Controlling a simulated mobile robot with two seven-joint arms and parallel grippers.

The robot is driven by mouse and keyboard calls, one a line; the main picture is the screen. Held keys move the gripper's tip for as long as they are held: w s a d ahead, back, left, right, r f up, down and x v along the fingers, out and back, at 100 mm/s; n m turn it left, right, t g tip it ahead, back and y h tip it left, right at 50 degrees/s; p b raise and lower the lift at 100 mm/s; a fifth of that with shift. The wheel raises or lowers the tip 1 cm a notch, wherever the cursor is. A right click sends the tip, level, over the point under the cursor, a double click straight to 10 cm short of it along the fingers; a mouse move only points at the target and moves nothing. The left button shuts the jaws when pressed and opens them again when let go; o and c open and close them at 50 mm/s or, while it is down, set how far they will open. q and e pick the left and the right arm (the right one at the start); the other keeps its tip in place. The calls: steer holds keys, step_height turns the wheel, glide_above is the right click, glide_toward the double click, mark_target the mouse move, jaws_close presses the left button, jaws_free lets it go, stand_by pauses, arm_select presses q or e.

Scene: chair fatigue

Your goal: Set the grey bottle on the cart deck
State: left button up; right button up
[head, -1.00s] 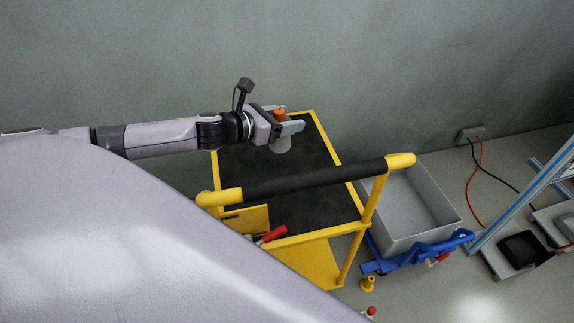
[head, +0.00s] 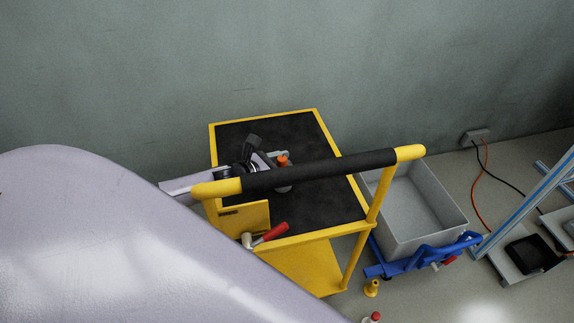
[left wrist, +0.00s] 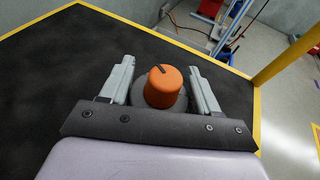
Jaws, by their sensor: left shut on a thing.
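The grey bottle with an orange cap (head: 283,160) is over the black deck of the yellow-framed cart (head: 310,140). My left gripper (head: 278,158) is shut on the bottle, and the cart's push bar partly hides both in the head view. In the left wrist view the orange cap (left wrist: 163,86) stands between the two fingers (left wrist: 160,90), with the grey body (left wrist: 150,102) below it. The bottle looks about upright. I cannot tell whether its base touches the deck. My right gripper is not in view.
The black and yellow push bar (head: 320,170) crosses above the deck close to my left arm. A red-handled part (head: 270,233) sits at the cart's near side. A grey bin (head: 425,215) on a blue frame stands to the right. The deck around the bottle is clear.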

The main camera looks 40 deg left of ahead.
arm_select(q)
steer(key=shift+r, duration=0.2)
steer(key=shift+f, duration=0.1)
steer(key=shift+f, duration=0.15)
steer(key=o, duration=1.4)
steer(key=shift+o, duration=0.2)
